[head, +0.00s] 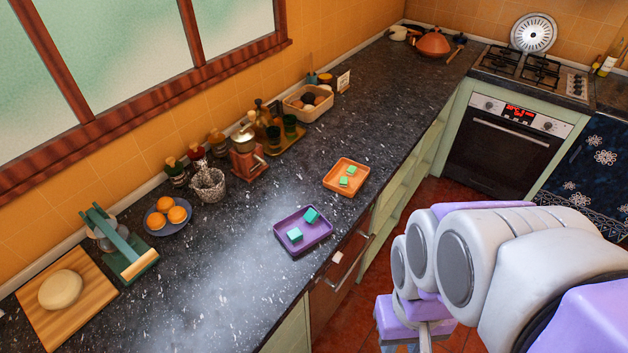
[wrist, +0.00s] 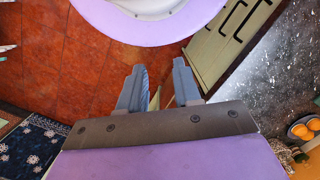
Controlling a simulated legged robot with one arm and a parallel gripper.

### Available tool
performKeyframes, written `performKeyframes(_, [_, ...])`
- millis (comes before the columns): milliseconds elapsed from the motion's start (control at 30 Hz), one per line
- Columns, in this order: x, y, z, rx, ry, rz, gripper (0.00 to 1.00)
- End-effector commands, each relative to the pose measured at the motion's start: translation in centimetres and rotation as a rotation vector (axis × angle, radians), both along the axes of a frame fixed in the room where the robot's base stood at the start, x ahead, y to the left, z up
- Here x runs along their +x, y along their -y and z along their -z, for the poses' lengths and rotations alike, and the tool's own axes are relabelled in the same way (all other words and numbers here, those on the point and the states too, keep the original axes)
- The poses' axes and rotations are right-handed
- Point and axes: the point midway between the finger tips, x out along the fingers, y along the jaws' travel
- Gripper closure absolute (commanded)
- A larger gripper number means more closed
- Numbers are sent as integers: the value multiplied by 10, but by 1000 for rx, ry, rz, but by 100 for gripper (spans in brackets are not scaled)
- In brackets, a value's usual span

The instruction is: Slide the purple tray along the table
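The purple tray (head: 305,243) lies flat on the dark speckled countertop, close to its front edge. The tray does not show in the wrist view. My gripper (wrist: 158,80) shows in the wrist view with its two fingers apart and nothing between them. It is over the floor, away from the tray. In the head view my arm is at the lower right, off the counter.
An orange tray (head: 365,178) with green blocks lies behind the purple one. A cutting board (head: 85,320) is at left. Counter left of the purple tray is clear.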

Motion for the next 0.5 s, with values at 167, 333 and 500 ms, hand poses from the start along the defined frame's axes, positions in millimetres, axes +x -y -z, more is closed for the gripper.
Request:
performKeyframes(167, [28,-7,-3,18,11,-153,67])
performKeyframes(333, [88,-15,-4,64,34,-494,67])
performKeyframes(500, [154,-28,1,111,59,-875,67])
